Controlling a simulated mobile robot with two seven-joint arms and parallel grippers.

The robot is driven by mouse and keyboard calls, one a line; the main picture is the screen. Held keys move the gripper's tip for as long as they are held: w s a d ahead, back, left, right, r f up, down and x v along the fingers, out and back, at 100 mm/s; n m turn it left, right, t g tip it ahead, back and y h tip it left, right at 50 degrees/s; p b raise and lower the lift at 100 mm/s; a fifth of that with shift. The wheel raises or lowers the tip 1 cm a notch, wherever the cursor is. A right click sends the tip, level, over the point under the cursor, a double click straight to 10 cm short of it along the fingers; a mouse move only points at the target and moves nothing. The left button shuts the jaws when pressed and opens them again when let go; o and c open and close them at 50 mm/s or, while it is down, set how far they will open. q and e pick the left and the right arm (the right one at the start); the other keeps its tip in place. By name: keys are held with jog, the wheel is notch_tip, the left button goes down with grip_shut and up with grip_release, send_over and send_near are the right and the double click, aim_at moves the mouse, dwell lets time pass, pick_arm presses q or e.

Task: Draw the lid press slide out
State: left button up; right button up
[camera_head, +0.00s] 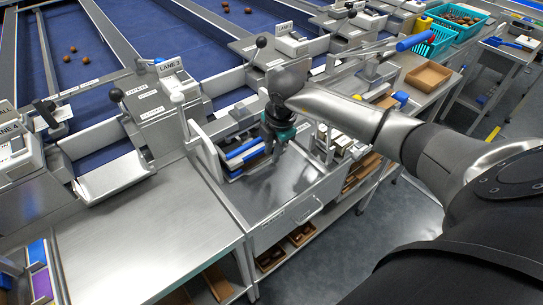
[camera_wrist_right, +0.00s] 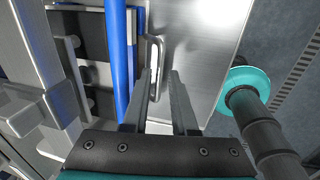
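The lid press appears to be the steel station with pale upright arms (camera_head: 208,148) and blue bars (camera_head: 243,150), left of and below my right gripper (camera_head: 276,142). A bare steel plate (camera_head: 270,192) lies in front of it. In the right wrist view, my right gripper (camera_wrist_right: 160,80) has two grey fingers apart. A small upright metal handle (camera_wrist_right: 157,50) shows between and beyond their tips, nearer the left finger; I cannot tell if they touch. A blue bar (camera_wrist_right: 115,60) stands just left. The slide itself is hard to make out. My left gripper is not in view.
A front handle (camera_head: 310,211) is on the bench below the plate. A clear steel bench (camera_head: 150,235) lies to the left. A cardboard tray (camera_head: 428,76) and teal crates (camera_head: 432,45) stand right. In the wrist view, a teal disc (camera_wrist_right: 240,77) is close right.

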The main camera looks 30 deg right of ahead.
jog(key=shift+w+f, duration=0.25)
jog(key=shift+f, duration=0.95)
grip_shut()
jog(key=shift+r, duration=0.1)
dwell(0.5)
